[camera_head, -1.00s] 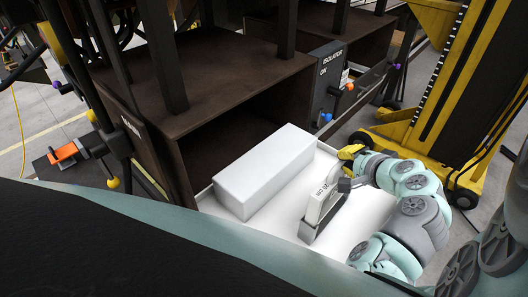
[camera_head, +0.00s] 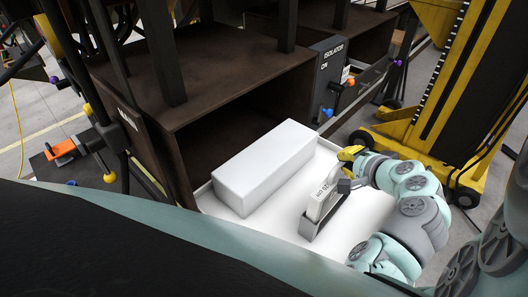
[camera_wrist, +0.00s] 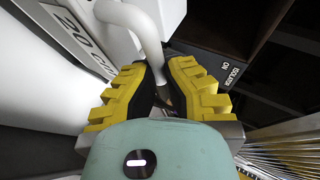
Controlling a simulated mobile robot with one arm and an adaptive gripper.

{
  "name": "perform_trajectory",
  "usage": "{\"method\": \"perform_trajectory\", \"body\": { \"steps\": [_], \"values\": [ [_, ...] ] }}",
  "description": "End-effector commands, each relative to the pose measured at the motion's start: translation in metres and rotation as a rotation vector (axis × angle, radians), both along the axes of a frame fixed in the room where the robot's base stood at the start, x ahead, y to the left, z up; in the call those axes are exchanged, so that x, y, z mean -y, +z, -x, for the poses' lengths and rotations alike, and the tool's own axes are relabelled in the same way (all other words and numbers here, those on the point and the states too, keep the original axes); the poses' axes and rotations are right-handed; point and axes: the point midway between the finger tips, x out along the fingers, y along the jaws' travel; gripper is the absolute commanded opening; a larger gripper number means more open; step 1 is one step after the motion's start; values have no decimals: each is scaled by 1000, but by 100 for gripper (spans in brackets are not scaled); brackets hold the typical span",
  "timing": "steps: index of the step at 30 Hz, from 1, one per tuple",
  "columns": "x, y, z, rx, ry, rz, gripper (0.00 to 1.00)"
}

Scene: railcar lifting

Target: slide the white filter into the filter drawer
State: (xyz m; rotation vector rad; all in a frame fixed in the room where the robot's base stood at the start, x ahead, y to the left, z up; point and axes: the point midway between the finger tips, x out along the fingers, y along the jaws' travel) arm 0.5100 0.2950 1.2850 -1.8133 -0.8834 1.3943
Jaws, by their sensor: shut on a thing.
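A long white block (camera_head: 265,165) lies on a white tray-like surface (camera_head: 360,225) at the mouth of a dark brown open-fronted box. A smaller upright white piece labelled "20 cm" (camera_head: 321,192), with a grey frame at its base, stands to its right. The labelled piece also shows at the upper left of the wrist view (camera_wrist: 85,35). I cannot tell which white piece is the filter.
The dark brown box (camera_head: 225,85) opens behind the block. A panel marked "ISOLATOR ON" (camera_head: 325,80) with coloured knobs stands to its right. A yellow wheeled machine (camera_head: 440,110) stands close behind my arm. Dark posts and an orange-handled item (camera_head: 63,151) are at left.

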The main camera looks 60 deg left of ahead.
Motion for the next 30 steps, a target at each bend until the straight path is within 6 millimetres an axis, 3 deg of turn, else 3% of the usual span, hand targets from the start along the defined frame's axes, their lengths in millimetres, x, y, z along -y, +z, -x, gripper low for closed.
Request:
{"method": "perform_trajectory", "body": {
  "steps": [30],
  "values": [
    [0, -25, -1, 1, -3, -2, 0]
  ]
}}
